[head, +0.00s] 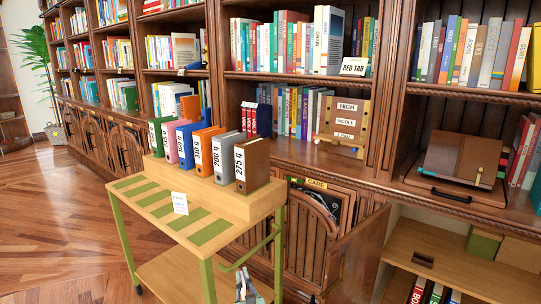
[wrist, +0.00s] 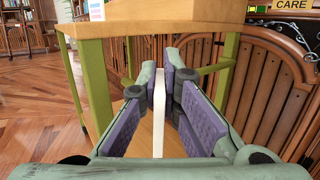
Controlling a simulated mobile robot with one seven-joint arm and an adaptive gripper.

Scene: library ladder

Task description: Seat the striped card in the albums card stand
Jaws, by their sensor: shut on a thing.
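In the wrist view my gripper (wrist: 160,90) has its purple-padded fingers closed on a thin white piece (wrist: 158,135), seen edge-on. It looks like a card, but no stripes show from this side. In the head view a small dark and white shape (head: 246,286) shows at the bottom, below the cart top; it seems to be my gripper's end with the held piece. I cannot make out which holder is the albums card stand. A small stand with a pale card (head: 181,71) is on the left shelf edge, its writing too small to read.
A wooden cart (head: 235,206) with green legs carries several upright binders and a small white card (head: 180,203). A RED TAB card (head: 354,67) stands on a shelf. A cabinet door (head: 355,262) hangs open right of the cart. The floor at left is clear.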

